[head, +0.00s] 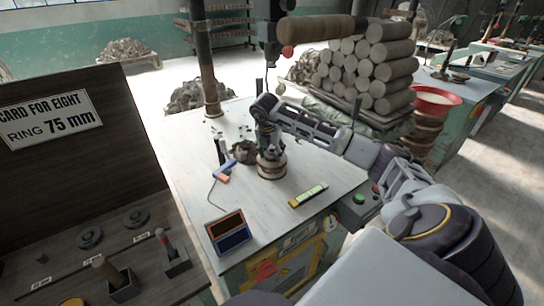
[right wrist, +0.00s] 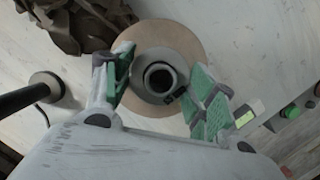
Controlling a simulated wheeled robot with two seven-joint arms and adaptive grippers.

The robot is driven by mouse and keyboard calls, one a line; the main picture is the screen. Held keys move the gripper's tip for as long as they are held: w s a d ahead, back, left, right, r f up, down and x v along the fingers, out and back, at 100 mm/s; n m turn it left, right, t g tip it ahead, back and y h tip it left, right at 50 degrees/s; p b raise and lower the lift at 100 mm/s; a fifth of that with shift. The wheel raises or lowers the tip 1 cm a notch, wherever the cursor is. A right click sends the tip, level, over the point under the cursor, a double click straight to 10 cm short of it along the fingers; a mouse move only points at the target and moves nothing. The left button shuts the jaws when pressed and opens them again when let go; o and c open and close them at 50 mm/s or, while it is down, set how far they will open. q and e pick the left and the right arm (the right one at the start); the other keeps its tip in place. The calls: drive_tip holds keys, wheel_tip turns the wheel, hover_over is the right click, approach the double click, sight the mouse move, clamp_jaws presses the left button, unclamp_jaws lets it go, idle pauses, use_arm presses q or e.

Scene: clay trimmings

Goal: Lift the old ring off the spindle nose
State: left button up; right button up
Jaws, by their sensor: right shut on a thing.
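My right gripper (head: 267,142) reaches down from above over the round tan spindle base (head: 271,166) on the white table. In the right wrist view, the gripper's green-padded fingers (right wrist: 155,75) stand on either side of a grey ring (right wrist: 143,88). It is shut on this ring. The spindle nose (right wrist: 160,78) shows as a round grey part with a dark hole inside the ring, over a wide tan disc (right wrist: 188,38). The ring is mostly hidden by the gripper in the head view, and I cannot tell whether it is clear of its seat. My left gripper is not in view.
A blue and orange tool (head: 222,171), a two-colour tray (head: 230,233) and a yellow-green device (head: 308,195) sit nearby. A dark board with a ring card (head: 48,117) stands left. The table's left part is fairly clear.

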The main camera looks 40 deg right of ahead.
sight(275, 156)
drive_tip(key=c, duration=0.4)
drive_tip(key=shift+r, duration=0.15)
